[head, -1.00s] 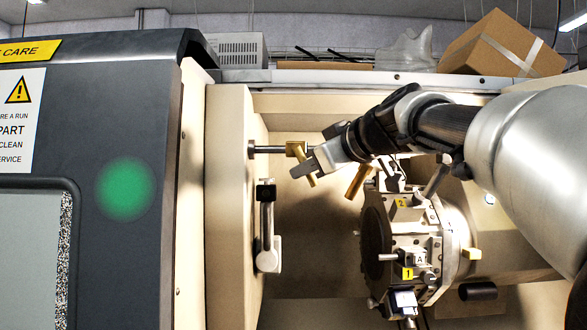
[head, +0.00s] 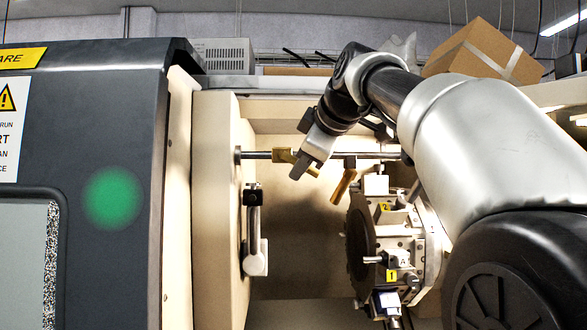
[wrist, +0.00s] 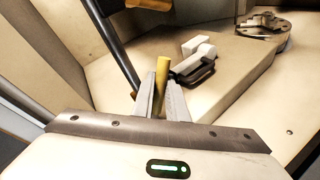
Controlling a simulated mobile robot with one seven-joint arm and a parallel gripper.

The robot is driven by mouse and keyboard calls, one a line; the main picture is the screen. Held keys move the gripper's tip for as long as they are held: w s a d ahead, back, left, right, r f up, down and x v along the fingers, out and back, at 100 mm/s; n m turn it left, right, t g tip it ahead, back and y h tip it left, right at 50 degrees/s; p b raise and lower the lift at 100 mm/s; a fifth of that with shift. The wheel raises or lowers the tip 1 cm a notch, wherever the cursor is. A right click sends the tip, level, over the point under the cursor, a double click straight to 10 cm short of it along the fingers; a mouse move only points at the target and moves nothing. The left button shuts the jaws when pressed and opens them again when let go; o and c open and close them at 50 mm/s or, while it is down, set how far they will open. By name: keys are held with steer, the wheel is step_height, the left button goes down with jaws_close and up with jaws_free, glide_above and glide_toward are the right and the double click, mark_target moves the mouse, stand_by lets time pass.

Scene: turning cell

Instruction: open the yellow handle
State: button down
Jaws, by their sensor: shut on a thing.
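The yellow handle (head: 283,155) sits on a horizontal grey bar that comes out of the cream panel, near the bar's left end. It slants down to the right. My gripper (head: 305,166) is shut on its free end and covers part of it in the head view. In the wrist view, the tip of the yellow handle (wrist: 162,73) stands up between the two fingers of my gripper (wrist: 161,100). A second yellow handle (head: 343,186) hangs from the same bar further right, apart from my gripper.
A tool turret (head: 400,240) with several holders stands below and right of the bar. A black-and-white lever (head: 254,230) is on the cream panel (head: 213,220) at left. A cardboard box (head: 483,52) rests above. Open space lies between panel and turret.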

stand_by(0.3)
steer(key=c, duration=1.8)
jaws_free()
steer(key=shift+o, duration=0.3)
steer(key=shift+r, duration=0.15)
